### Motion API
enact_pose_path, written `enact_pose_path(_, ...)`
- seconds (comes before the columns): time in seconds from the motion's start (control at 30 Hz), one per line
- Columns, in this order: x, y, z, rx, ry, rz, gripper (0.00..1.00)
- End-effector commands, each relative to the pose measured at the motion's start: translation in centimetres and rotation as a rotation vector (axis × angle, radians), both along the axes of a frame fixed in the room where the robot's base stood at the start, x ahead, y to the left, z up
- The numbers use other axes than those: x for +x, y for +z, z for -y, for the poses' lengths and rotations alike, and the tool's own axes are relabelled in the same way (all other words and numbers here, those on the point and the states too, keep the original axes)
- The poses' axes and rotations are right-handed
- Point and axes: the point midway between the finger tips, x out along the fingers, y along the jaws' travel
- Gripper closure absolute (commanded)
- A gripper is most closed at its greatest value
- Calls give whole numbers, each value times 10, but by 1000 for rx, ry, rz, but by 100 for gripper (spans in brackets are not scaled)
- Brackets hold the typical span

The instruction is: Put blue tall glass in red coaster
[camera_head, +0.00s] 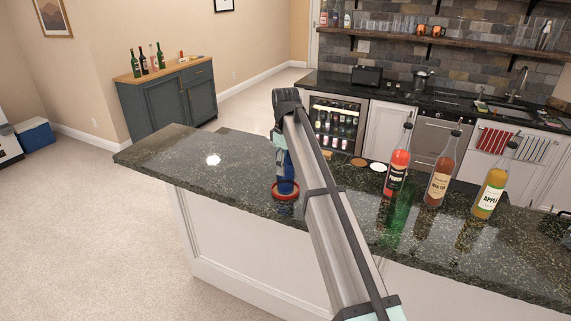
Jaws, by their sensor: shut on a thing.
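The blue tall glass (287,178) is upright in the camera_head view, over the counter left of the middle. My gripper (281,150) is shut on it, and my arm hides part of the fingers and the glass. The red coaster (284,197) lies on the dark counter directly under the glass. The glass's base appears inside the coaster's red rim. I cannot tell whether it rests on the coaster or is just above it.
A red bottle (397,165), a brownish bottle (441,175) and a yellow bottle (491,192) stand on the counter (210,165) to the right. A white coaster (377,166) and a brown coaster (359,162) lie behind my arm.

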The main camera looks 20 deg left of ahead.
Motion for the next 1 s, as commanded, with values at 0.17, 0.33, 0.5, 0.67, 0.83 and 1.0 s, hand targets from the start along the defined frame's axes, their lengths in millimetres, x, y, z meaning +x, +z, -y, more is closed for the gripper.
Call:
enact_pose_path(0.17,0,-1,0,0,0,0,15)
enact_pose_path(0.33,0,-1,0,0,0,0,15)
enact_pose_path(0.5,0,1,0,0,0,0,15)
enact_pose_path(0.67,1,14,-1,1,0,1,15)
enact_pose_path(0.83,2,44,-2,2,0,2,15)
enact_pose_path(1.0,2,78,-2,1,0,2,15)
